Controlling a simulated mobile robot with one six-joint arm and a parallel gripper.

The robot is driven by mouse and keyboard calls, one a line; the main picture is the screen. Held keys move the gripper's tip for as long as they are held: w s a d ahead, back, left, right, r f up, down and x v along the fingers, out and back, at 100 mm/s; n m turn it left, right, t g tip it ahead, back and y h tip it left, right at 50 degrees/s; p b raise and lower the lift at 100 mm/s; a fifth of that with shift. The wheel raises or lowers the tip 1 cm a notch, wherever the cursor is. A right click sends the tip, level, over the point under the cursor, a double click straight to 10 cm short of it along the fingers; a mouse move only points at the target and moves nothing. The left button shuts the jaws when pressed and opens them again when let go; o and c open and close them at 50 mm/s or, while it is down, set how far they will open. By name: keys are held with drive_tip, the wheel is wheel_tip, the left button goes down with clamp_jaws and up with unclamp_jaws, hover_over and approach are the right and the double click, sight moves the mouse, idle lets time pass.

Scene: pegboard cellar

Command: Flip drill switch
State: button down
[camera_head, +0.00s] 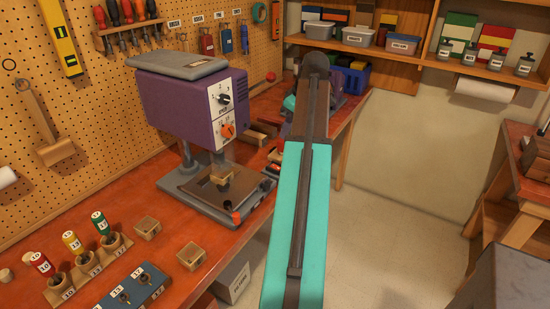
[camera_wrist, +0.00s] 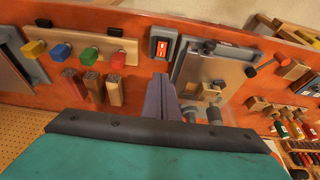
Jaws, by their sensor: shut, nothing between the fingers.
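The purple drill press (camera_head: 190,105) stands on the orange bench, with a black knob (camera_head: 223,98) and an orange knob (camera_head: 228,130) on its white front panel. In the wrist view, a red rocker switch (camera_wrist: 162,48) sits in a dark grey housing beside the grey drill base (camera_wrist: 190,62). My gripper (camera_wrist: 160,84) is shut and empty, its fingertips pointing at the bench just below the switch housing in the picture. They appear apart from the switch. In the head view my arm hides the gripper and the switch.
A wooden holder (camera_wrist: 100,42) with coloured pieces and several wooden blocks (camera_wrist: 114,92) lie left of the switch. A small wooden block (camera_wrist: 210,91) sits on the drill base. Open floor (camera_head: 385,235) lies right.

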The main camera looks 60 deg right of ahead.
drive_tip(key=shift+s, duration=0.15)
drive_tip(key=shift+d+f, duration=0.1)
drive_tip(key=shift+f, duration=0.1)
drive_tip(key=p, duration=0.3)
approach(274, 165)
drive_tip(key=shift+w+f, duration=0.8)
drive_tip(key=shift+s+p+x, duration=0.2)
drive_tip(key=shift+p+x, duration=0.15)
drive_tip(key=shift+x, duration=0.7)
drive_tip(key=shift+s+p+x, duration=0.15)
drive_tip(key=shift+p+x, duration=0.15)
drive_tip(key=shift+x, duration=0.75)
drive_tip(key=shift+f, duration=0.15)
